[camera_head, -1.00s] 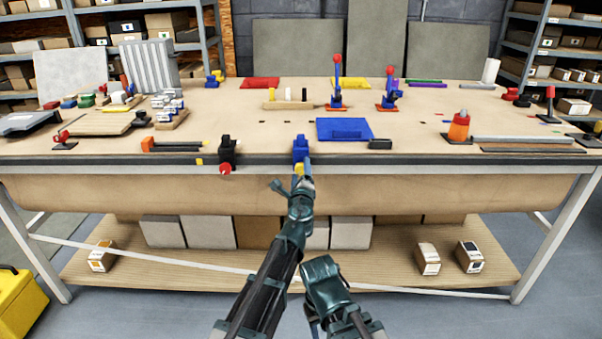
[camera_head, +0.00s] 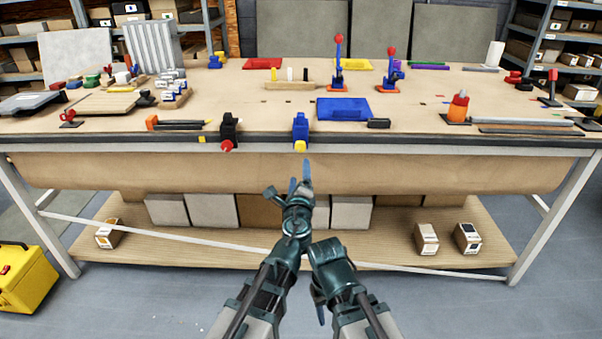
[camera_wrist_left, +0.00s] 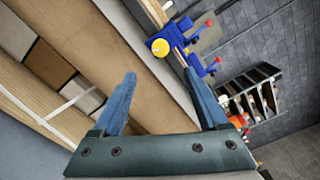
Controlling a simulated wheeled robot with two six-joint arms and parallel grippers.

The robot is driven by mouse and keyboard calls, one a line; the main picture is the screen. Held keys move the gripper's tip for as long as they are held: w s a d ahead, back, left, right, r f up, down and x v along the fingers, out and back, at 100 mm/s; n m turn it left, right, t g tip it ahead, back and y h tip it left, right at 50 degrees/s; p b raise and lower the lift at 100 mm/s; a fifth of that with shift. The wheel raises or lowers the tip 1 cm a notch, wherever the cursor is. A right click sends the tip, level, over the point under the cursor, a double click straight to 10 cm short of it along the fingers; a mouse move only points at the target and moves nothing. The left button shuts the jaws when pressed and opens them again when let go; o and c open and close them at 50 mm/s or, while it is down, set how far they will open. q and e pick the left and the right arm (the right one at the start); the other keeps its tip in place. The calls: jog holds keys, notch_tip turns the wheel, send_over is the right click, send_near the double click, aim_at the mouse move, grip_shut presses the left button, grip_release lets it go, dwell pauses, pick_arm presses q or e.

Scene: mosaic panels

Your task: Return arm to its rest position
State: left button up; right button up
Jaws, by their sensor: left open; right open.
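My left gripper (camera_head: 299,180) is in front of the workbench (camera_head: 240,147), below its front edge, with its blue fingers pointing at the bench. In the left wrist view its two fingers (camera_wrist_left: 162,98) are spread apart with nothing between them. My right arm is folded low beside the left one, and its gripper (camera_head: 320,312) hangs downward, mostly hidden behind the arm. A blue clamp with a yellow knob (camera_head: 300,130) sits on the bench edge just beyond the left gripper, apart from it. It also shows in the left wrist view (camera_wrist_left: 162,44).
A black clamp with a red knob (camera_head: 228,130) is on the same edge to the left. A blue panel (camera_head: 343,109) and toggle clamps lie on the benchtop. A lower shelf (camera_head: 400,253) holds boxes. A yellow case (camera_head: 22,277) stands on the floor at left.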

pick_arm(q)
jog(key=s+a+f+n+g+y, duration=0.2)
jog(key=a+f+n+g+y, duration=0.15)
jog(key=a+n, duration=0.4)
jog(key=s+a+f+n+g+y, duration=0.2)
jog(key=a+f+n+g+y, duration=0.1)
jog(key=a+f+n, duration=0.4)
jog(key=s+a+f+n+g+h, duration=0.35)
jog(key=s+f+n+g, duration=0.3)
jog(key=s+f, duration=0.35)
jog(key=s+d+f+g+h, duration=0.15)
jog(key=s+d+g, duration=0.35)
jog(key=s+d, duration=0.95)
notch_tip(320, 180, up, 18)
jog(key=p, duration=1.7)
jog(key=shift+w+d+f+m+h, duration=0.15)
jog(key=shift+w+f+m+h, duration=0.1)
jog(key=shift+w+m+h, duration=0.15)
